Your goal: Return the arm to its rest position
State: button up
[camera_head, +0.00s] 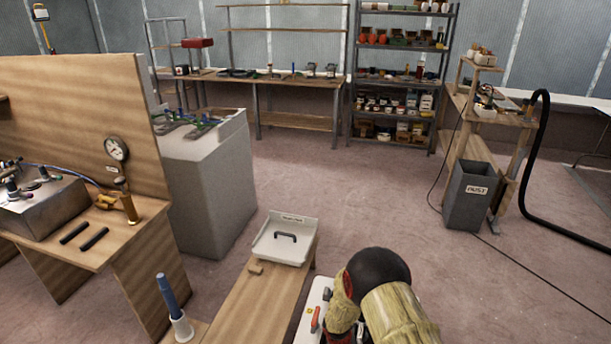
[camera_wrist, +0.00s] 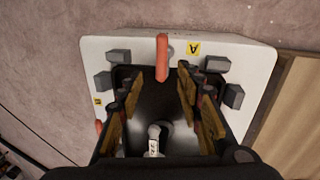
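My gripper (camera_wrist: 158,88) shows in the wrist view with its two yellow-brown padded fingers spread apart. No object is seen clamped between them. It is over a white panel (camera_wrist: 95,60) with a black middle, grey blocks and an orange lever (camera_wrist: 162,58). A small pale round-ended part (camera_wrist: 154,138) shows lower down between the fingers; whether it touches them I cannot tell. In the head view my arm (camera_head: 378,285) is low at the bottom, bent over the white panel (camera_head: 308,318), and hides the gripper's fingertips.
A wooden bench (camera_head: 255,300) bears a white tray (camera_head: 270,245) with a dark handle. Left are a workbench with a gauge (camera_head: 116,148) and a grey cabinet (camera_head: 210,185). A grey bin (camera_head: 468,197) and a black hose (camera_head: 530,170) are right. Open floor (camera_head: 350,195) lies between.

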jog(key=s+d+r+n+g, duration=0.1)
jog(key=s+r+n+g, duration=0.1)
jog(key=s, duration=0.5)
jog(key=s+r+t+p, duration=0.1)
jog(key=s+r, duration=0.4)
jog(key=r, duration=1.3)
jog(key=s+d+r+t+y+p, duration=0.1)
jog(key=s+r+t, duration=0.3)
jog(key=r, duration=1.5)
jog(key=s+r+t+y+p, duration=0.1)
jog(key=s+r+t, duration=0.2)
jog(key=r, duration=1.6)
jog(key=s, duration=0.2)
jog(key=shift+s+d+n+p, duration=0.35)
jog(key=shift+s+n, duration=0.05)
jog(key=shift+c, duration=0.8)
